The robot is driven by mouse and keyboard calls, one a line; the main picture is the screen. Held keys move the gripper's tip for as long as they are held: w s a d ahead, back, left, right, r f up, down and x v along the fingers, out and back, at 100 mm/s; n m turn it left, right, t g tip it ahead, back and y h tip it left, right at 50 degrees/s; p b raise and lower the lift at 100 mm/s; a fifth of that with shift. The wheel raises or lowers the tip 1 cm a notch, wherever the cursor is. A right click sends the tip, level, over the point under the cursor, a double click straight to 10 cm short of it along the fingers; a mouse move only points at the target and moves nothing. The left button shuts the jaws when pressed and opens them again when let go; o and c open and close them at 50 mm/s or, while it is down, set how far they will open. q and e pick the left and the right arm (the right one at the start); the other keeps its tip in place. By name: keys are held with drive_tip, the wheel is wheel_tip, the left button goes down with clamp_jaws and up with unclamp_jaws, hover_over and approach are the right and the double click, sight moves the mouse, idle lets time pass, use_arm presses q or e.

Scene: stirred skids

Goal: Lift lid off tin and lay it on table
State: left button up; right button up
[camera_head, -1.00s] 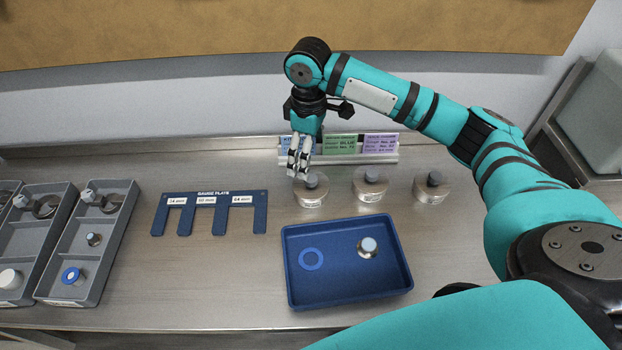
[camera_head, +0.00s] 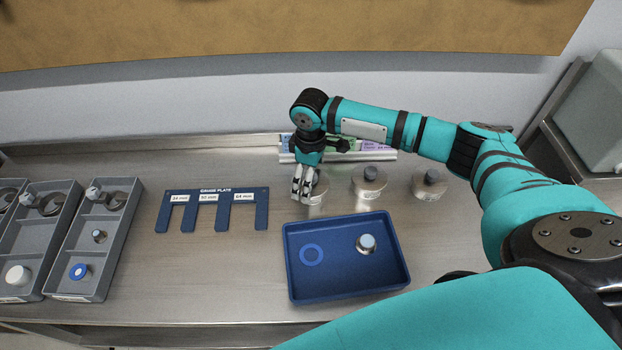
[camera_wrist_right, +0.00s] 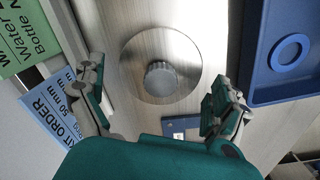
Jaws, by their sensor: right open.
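Three metal tins with dark-knobbed lids stand in a row at the back of the table (camera_head: 130,270): the left tin (camera_head: 317,211), the middle tin (camera_head: 367,191) and the right tin (camera_head: 428,190). My right gripper (camera_head: 303,190) is over the left tin and partly hides it. In the right wrist view, the round lid (camera_wrist_right: 187,50) with its grey ridged knob (camera_wrist_right: 160,80) lies below and between the spread fingers of the right gripper (camera_wrist_right: 160,92). The fingers are open and hold nothing. My left gripper is not in view.
A blue tray (camera_head: 345,292) in front of the tins holds a blue ring (camera_head: 312,255) and a small metal piece (camera_head: 366,244). A card rack (camera_head: 365,156) stands behind the tins. A blue gauge plate (camera_head: 212,196) lies left. Grey bins (camera_head: 115,245) stand at far left.

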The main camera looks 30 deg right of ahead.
drive_tip(key=shift+s, duration=0.1)
drive_tip(key=c, duration=1.5)
drive_tip(key=shift+f, duration=0.1)
clamp_jaws()
